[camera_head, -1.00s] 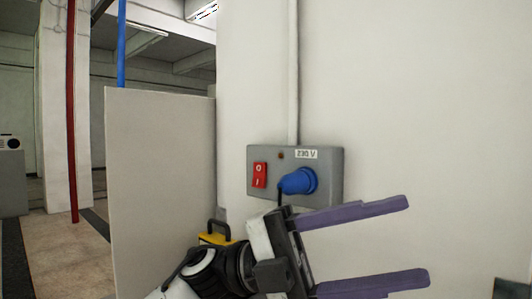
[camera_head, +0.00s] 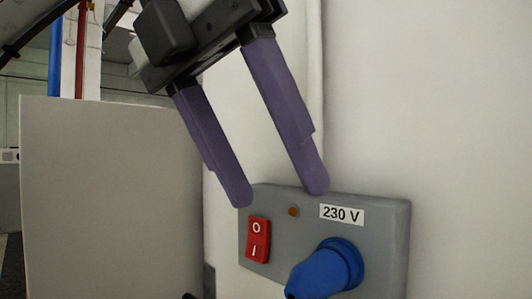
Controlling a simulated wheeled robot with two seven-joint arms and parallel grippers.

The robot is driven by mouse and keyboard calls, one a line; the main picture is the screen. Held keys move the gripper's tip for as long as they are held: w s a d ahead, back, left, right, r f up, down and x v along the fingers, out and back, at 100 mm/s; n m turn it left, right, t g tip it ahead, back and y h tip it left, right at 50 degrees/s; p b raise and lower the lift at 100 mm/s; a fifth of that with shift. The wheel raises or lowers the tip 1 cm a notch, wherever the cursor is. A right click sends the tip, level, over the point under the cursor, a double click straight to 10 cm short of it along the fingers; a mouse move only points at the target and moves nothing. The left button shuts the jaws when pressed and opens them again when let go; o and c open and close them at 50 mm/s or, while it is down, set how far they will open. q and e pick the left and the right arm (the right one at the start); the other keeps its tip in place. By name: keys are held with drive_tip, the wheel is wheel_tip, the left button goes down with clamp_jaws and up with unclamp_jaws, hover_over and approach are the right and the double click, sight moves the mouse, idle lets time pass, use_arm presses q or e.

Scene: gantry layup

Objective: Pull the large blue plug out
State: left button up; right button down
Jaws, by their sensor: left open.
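The large blue plug (camera_head: 322,272) sits in the grey socket box (camera_head: 385,225) on the white wall, in the lower right of the head view. Its lower end is near the bottom edge of the picture. My left gripper (camera_head: 279,196) is open, with two purple fingers pointing down and a little to the right. Its fingertips overlap the top edge of the box in the picture, above and to the left of the plug. Nothing is between the fingers. I cannot tell how far they are from the box. My right gripper is not in view.
The box carries a red rocker switch (camera_head: 258,240), a small orange-brown lamp (camera_head: 293,211) and a "230 V" label (camera_head: 342,214). A pale conduit runs up the wall behind my fingers. A beige panel (camera_head: 105,200) stands at the left. The wall at the right is bare.

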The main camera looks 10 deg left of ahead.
sight(300, 269)
use_arm(q)
drive_tip(key=x, duration=0.8)
drive_tip(key=shift+s+d+f, duration=0.1)
drive_tip(key=shift+s, duration=0.05)
drive_tip(key=shift+d+f, duration=0.25)
drive_tip(key=shift+f, duration=0.25)
drive_tip(key=c, duration=1.3)
drive_tip(key=shift+a, duration=0.1)
drive_tip(key=shift+s, duration=0.1)
drive_tip(key=shift+s+a+b, duration=0.3)
drive_tip(key=shift+s+a, duration=0.1)
drive_tip(key=shift+s+a+b, duration=0.4)
drive_tip(key=shift+s, duration=0.2)
